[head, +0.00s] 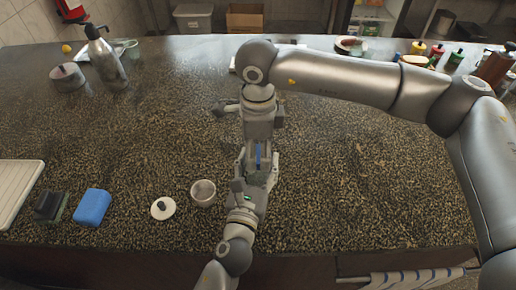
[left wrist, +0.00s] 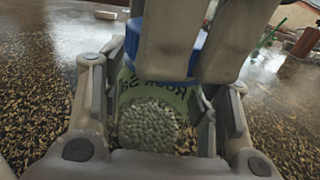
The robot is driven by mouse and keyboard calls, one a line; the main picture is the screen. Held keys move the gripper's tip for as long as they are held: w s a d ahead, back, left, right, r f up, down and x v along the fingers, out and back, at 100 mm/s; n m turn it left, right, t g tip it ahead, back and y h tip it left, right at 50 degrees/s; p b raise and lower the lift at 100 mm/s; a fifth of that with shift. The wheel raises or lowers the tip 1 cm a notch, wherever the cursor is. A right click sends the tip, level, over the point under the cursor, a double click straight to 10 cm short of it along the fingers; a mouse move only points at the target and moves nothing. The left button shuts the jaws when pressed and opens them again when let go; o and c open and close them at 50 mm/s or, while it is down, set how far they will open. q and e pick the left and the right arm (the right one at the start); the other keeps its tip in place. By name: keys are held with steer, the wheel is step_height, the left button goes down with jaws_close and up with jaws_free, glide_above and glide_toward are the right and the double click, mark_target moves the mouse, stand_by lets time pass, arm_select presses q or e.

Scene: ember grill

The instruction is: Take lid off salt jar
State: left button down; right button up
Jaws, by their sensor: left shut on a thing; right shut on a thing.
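The salt jar shows in the left wrist view as a clear body with pale grains and a green label (left wrist: 150,108) reading "Rock Salt". Its blue lid (left wrist: 165,62) sits at the jar's top; whether it is loosened cannot be told. My left gripper (head: 255,178) is shut around the jar body, its fingers on both sides. My right gripper (head: 258,148) comes from the far side and is shut on the lid, its fingers covering part of it. In the head view the grippers hide most of the jar; a blue strip of lid (head: 258,157) shows between them.
A small open pot (head: 203,193) and a loose white lid with a dark knob (head: 162,208) lie left of my left gripper. Further left are a blue sponge (head: 91,207), a black block (head: 50,206) and a white board (head: 17,192). The speckled counter (head: 350,190) is clear to the right.

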mark_target(258, 154)
steer(key=n, duration=0.5)
steer(key=shift+n, duration=0.3)
steer(key=n, duration=1)
steer(key=shift+r, duration=0.2)
steer(key=shift+r, duration=0.95)
arm_select(q)
steer(key=shift+f, duration=0.1)
arm_select(e)
steer(key=shift+r, duration=2)
arm_select(q)
steer(key=shift+c, duration=2.2)
jaws_free()
